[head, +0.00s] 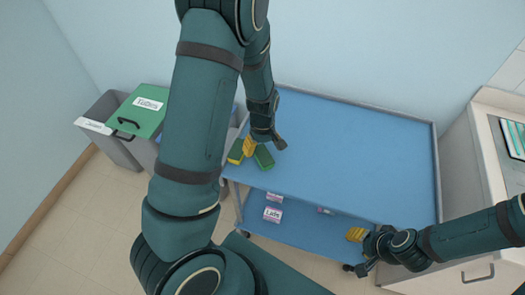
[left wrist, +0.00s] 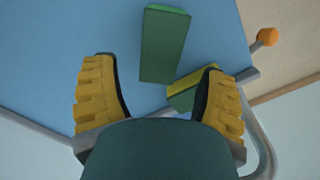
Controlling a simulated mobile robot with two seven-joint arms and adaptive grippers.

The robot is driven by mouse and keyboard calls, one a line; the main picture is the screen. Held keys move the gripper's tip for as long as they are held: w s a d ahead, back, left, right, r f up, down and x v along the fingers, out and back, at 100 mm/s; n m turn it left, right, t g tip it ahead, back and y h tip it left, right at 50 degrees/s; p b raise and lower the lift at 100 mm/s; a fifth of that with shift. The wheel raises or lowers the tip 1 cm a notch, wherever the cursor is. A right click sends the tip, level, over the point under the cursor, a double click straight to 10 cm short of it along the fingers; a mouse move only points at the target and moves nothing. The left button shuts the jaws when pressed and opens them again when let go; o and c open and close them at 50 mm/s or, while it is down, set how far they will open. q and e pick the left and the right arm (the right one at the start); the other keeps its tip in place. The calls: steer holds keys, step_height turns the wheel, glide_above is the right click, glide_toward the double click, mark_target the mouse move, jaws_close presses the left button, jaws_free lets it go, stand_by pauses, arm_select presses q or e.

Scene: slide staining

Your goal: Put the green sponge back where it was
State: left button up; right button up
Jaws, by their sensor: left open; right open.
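The green sponge (head: 264,157) lies flat on the blue cart top near its left front edge. It also shows in the left wrist view (left wrist: 164,45), just beyond the gap between the fingers. A second sponge (head: 235,152), yellow on top with a green side, lies to its left, close to the cart edge; in the left wrist view it (left wrist: 184,92) is partly hidden by a finger. My left gripper (head: 265,146) is open and empty, close by the sponges. My right gripper (head: 359,251) is open and empty at the cart's front right.
The blue cart top (head: 345,150) is clear across its middle and right. Its lower shelf (head: 300,232) holds labelled boxes (head: 272,215). Bins, one with a green lid (head: 140,110), stand at the left. A counter (head: 500,150) with a tray stands at the right.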

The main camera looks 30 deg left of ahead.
mark_target(263, 153)
arm_select(q)
step_height(263, 153, up, 7)
steer(key=p, duration=0.1)
steer(key=shift+r, duration=0.15)
stand_by(0.5)
